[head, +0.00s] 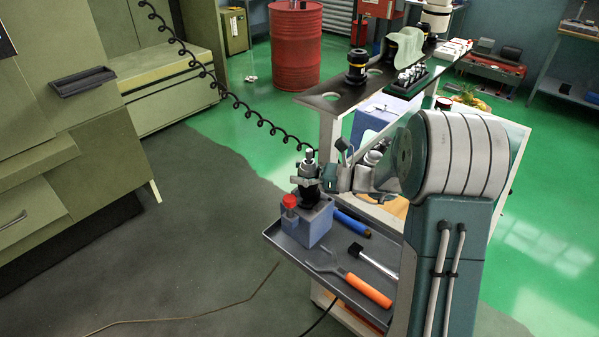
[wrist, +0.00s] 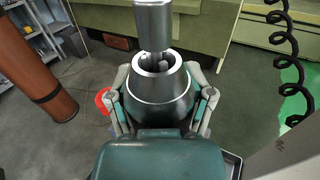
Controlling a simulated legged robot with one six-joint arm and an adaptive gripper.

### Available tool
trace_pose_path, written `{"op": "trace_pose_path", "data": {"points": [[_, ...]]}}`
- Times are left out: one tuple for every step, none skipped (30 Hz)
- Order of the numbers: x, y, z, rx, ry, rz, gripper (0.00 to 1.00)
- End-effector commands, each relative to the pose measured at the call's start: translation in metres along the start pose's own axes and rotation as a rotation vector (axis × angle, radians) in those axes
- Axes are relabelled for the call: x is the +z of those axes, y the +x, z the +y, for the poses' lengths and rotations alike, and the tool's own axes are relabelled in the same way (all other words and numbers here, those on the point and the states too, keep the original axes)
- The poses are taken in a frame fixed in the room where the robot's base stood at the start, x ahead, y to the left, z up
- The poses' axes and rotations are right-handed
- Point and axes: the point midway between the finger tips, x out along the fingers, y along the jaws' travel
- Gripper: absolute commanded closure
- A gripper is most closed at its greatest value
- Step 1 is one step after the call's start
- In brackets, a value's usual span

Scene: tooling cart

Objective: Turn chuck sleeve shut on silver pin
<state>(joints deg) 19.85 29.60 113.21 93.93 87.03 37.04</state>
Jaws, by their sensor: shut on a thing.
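The chuck sleeve (wrist: 158,100) is a dark metal, tapered collar in the middle of the wrist view, with its round mouth facing up. The silver pin (wrist: 153,25) stands upright at the top of that view, and its narrower lower end reaches into the mouth, where parts of the chuck jaws show. My gripper (wrist: 160,92) has one finger on each side of the sleeve and is shut on it. In the head view my gripper (head: 328,180) reaches the chuck from the right. The pin (head: 309,155) stands at the chuck's top. The inside grip on the pin is hidden.
The chuck stands on a blue-grey block (head: 318,226) with a red knob (head: 289,201), on the cart's grey tray (head: 285,248). An orange-handled tool (head: 368,290) and a black-headed tool (head: 372,262) lie beside it. A coiled cable (head: 235,98) hangs behind. A dark upper shelf (head: 335,103) holds tool holders.

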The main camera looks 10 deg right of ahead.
Motion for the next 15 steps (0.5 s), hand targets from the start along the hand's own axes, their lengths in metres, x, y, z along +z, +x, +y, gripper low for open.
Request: {"op": "trace_pose_path", "data": {"points": [[-0.0001, -0.0003, -0.0002, -0.033, 0.002, 0.001, 0.81], [-0.0004, -0.0003, -0.0004, -0.055, 0.004, 0.002, 0.81], [-0.0002, -0.0002, -0.0009, -0.086, 0.002, 0.002, 0.81], [-0.0002, -0.0002, -0.0011, -0.110, 0.003, 0.002, 0.81], [-0.0001, -0.0002, -0.0018, -0.135, 0.003, 0.001, 0.81], [-0.0004, -0.0002, -0.0021, -0.169, 0.004, 0.002, 0.81], [-0.0002, -0.0003, -0.0027, -0.195, 0.003, 0.002, 0.81], [-0.0004, -0.0004, -0.0029, -0.221, 0.004, 0.002, 0.81], [-0.0006, -0.0006, -0.0038, -0.256, 0.003, 0.002, 0.81], [-0.0006, -0.0008, -0.0041, -0.281, 0.004, 0.002, 0.81], [-0.0003, -0.0010, -0.0047, -0.306, 0.003, 0.002, 0.81], [-0.0007, -0.0011, -0.0051, -0.339, 0.004, 0.003, 0.81], [-0.0006, -0.0011, -0.0056, -0.363, 0.004, 0.002, 0.81], [-0.0009, -0.0012, -0.0059, -0.386, 0.004, 0.003, 0.81], [-0.0005, -0.0014, -0.0064, -0.416, 0.003, 0.002, 0.81]]}}
